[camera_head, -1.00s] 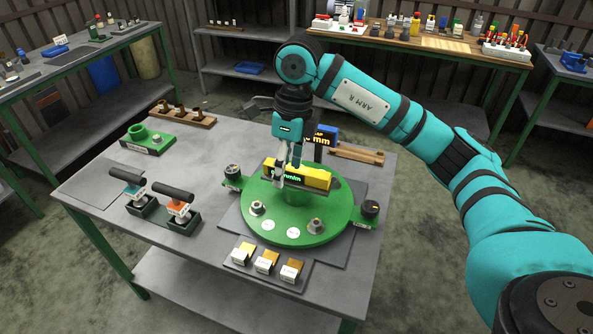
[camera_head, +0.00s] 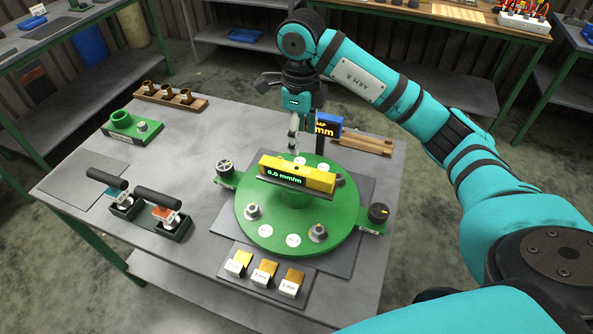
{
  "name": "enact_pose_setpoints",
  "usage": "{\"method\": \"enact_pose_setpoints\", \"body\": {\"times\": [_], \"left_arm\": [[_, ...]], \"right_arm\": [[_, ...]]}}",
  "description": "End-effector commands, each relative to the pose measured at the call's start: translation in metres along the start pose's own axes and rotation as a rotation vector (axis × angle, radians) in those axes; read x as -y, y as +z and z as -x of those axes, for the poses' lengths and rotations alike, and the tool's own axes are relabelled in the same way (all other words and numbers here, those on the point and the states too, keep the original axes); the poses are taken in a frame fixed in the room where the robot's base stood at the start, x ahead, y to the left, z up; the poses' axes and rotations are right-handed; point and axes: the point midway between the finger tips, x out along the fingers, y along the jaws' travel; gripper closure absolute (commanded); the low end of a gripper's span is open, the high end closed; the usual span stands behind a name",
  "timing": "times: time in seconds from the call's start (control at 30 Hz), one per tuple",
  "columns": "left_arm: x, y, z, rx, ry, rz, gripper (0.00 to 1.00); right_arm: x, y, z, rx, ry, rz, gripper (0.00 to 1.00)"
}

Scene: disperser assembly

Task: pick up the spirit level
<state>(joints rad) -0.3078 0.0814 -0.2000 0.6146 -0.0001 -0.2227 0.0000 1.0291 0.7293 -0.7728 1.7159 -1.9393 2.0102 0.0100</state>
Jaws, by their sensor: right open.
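The spirit level (camera_head: 316,180) is a yellow bar with a dark display reading 0.0 mm/m. It rests on a dark plate above the middle of the round green disperser base (camera_head: 265,237). My right gripper (camera_head: 295,148) points down just behind the level in the picture, apart from it as far as I can see. It is open and seems empty; its fingertips are partly hidden. My left gripper is not in view.
Black-handled tools (camera_head: 158,199) in holders stand at left. Labelled gauge blocks (camera_head: 264,272) lie in front. A green fixture (camera_head: 122,121) stands back left. The table's middle left is clear.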

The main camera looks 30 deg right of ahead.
Motion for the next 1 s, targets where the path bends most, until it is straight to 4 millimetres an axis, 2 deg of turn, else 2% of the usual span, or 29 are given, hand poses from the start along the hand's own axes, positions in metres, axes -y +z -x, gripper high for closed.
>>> {"method": "enact_pose_setpoints", "body": {"times": [0.13, 0.3, 0.53, 0.73, 0.83, 1.0], "left_arm": [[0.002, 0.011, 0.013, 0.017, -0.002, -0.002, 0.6], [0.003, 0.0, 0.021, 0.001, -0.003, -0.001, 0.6], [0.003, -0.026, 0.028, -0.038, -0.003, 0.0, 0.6], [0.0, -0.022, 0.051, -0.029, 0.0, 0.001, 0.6], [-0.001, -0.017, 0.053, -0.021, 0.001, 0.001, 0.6], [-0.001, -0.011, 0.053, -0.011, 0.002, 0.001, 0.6]], "right_arm": [[-0.001, -0.001, -0.031, -0.005, 0.004, -0.002, 0.4], [0.0, 0.0, -0.059, -0.003, 0.003, -0.002, 0.4], [0.0, 0.001, -0.076, -0.001, 0.002, -0.001, 0.4], [-0.002, 0.003, -0.102, -0.005, 0.004, -0.002, 0.4], [-0.001, 0.003, -0.117, -0.002, 0.002, -0.001, 0.4], [-0.001, 0.004, -0.125, 0.0, 0.0, 0.0, 0.4]]}}
